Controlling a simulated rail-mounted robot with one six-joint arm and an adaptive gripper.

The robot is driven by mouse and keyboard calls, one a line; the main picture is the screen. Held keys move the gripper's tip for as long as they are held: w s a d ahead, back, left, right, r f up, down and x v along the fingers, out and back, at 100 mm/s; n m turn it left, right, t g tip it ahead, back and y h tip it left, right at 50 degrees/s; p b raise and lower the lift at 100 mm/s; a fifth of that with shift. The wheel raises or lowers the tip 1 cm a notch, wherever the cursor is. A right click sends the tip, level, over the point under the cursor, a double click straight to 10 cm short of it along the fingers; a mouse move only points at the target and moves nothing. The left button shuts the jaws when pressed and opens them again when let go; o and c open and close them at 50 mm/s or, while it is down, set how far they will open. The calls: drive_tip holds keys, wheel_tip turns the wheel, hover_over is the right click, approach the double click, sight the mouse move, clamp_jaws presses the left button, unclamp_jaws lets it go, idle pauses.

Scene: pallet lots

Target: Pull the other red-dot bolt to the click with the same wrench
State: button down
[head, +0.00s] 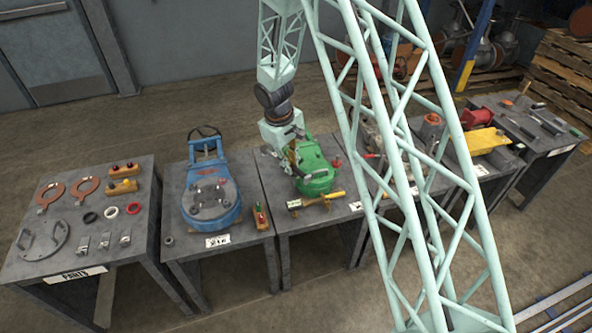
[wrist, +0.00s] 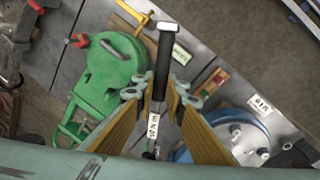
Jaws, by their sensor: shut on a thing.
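My gripper (wrist: 160,95) is shut on the wrench (wrist: 163,60), whose dark shaft runs between the yellow finger pads. The wrench has a bright metal end at the top of the wrist view and a pale marked label between the fingers. In the head view my gripper (head: 292,158) is beside the green housing (head: 318,178), at its left; the wrench is hard to make out there. The blue housing (head: 211,214) carries a round grey flange with bolts, seen also in the wrist view (wrist: 238,132). I cannot make out a red dot on any bolt.
A small wooden block with red and green marks (head: 260,216) stands right of the blue housing. The parts table (head: 90,250) holds rings and plates. Narrow gaps separate the tables.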

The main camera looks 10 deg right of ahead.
sight(266, 149)
drive_tip(key=w+a+n, duration=0.1)
drive_tip(key=w+a+f+n, duration=0.1)
drive_tip(key=w+n, duration=0.1)
drive_tip(key=w+a+n+b, duration=0.1)
drive_tip(key=w, duration=0.1)
drive_tip(key=shift+w+a+f+t, duration=0.15)
drive_tip(key=shift+w+f+t, duration=0.1)
drive_tip(key=shift+f+t, duration=0.05)
drive_tip(key=shift+w+a+f+n+y+b, duration=0.25)
drive_tip(key=shift+w+a+n, duration=0.4)
drive_tip(key=shift+w+n, duration=0.4)
drive_tip(key=shift+w+a+f+n+y+b, duration=0.15)
drive_tip(key=shift+w+a+f+n+b, duration=0.15)
drive_tip(key=shift+w+a+n, duration=0.55)
drive_tip(key=shift+w+a+f+n+y+b, duration=0.25)
drive_tip(key=shift+w+a+n, duration=0.2)
drive_tip(key=shift+w+n, duration=0.8)
drive_tip(key=w+a+f+n+y+b, duration=0.1)
drive_tip(key=w+a+n+b, duration=0.1)
drive_tip(key=w+a+n, duration=0.4)
drive_tip(key=shift+w+n, duration=0.35)
drive_tip(key=shift+w, duration=0.85)
drive_tip(key=shift+f, duration=0.1)
drive_tip(key=shift+y+b, duration=0.25)
drive_tip(key=shift+b, duration=0.1)
drive_tip(key=shift+f+b, duration=1.55)
drive_tip(key=shift+f, duration=1.4)
drive_tip(key=shift+f+b, duration=0.1)
drive_tip(key=shift+b, duration=0.6)
